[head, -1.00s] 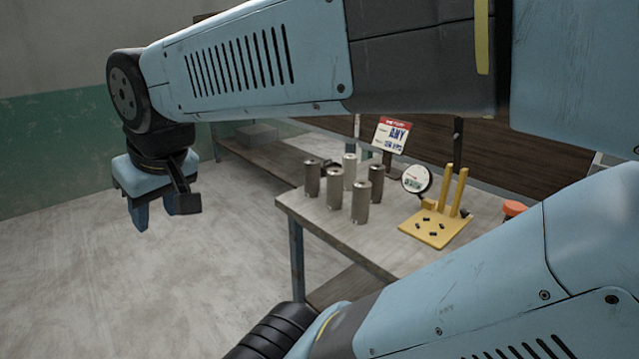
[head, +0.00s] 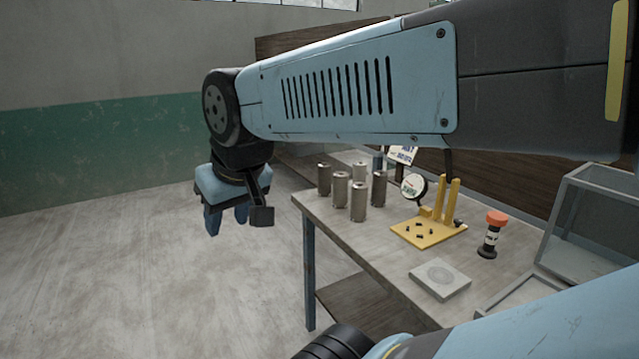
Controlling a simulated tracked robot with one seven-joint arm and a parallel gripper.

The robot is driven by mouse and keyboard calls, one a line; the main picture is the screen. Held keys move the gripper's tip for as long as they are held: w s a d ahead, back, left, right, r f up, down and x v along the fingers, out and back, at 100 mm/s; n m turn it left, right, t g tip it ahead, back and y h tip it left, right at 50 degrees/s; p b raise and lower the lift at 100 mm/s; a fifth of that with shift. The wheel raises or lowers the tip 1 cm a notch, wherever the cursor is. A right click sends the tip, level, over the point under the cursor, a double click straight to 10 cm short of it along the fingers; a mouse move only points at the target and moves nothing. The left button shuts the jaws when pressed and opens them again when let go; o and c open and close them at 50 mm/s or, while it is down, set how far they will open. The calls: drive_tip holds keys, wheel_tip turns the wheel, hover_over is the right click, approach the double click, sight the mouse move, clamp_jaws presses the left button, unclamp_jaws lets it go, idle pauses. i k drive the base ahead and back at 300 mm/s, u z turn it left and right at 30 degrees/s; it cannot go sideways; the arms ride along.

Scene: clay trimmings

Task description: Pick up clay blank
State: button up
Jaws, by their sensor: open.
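My gripper (head: 227,222) hangs at the left of the head view, pointing down. Its two blue fingers are apart, with nothing seen between them. It is left of the workbench (head: 365,246) in the picture, over bare floor. Several upright grey-brown cylinders (head: 358,202) stand near the bench's left end. A flat pale grey square block (head: 440,279) with a round mark on top lies near the front edge. I cannot tell from this view which of these is the clay blank. My gripper touches none of them.
A yellow fixture (head: 420,232) with a round dial gauge (head: 414,187) stands mid-bench. A grey open-framed box (head: 590,215) stands at the right. A sign (head: 402,155) is partly hidden by my arm.

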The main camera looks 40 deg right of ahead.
sight(325, 169)
drive_tip(key=z, duration=0.35)
drive_tip(key=i, duration=1)
drive_tip(key=z, duration=0.1)
